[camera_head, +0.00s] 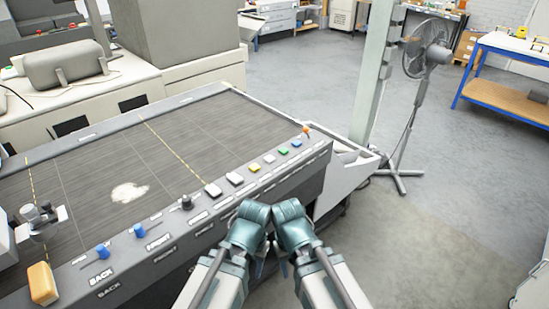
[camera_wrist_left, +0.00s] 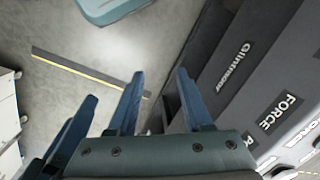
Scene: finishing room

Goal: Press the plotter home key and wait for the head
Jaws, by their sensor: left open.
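The plotter (camera_head: 95,165) is a wide dark flatbed with a sloped front panel. I cannot read which is the home key. A grey metal assembly (camera_head: 40,217), perhaps the head, stands at the bed's left end. My left gripper (camera_wrist_left: 160,72) is open and empty, beside the panel front in the left wrist view. My right arm (camera_head: 293,228) is folded beside the left one; its fingers are mostly hidden.
Blue knobs (camera_head: 103,251), a black knob (camera_head: 187,202), an orange-tipped lever (camera_head: 306,131) and a yellow block (camera_head: 43,284) also stand on the panel edge. A pale post (camera_head: 373,75) and a fan (camera_head: 427,50) stand beyond the plotter's right end. Floor at right is clear.

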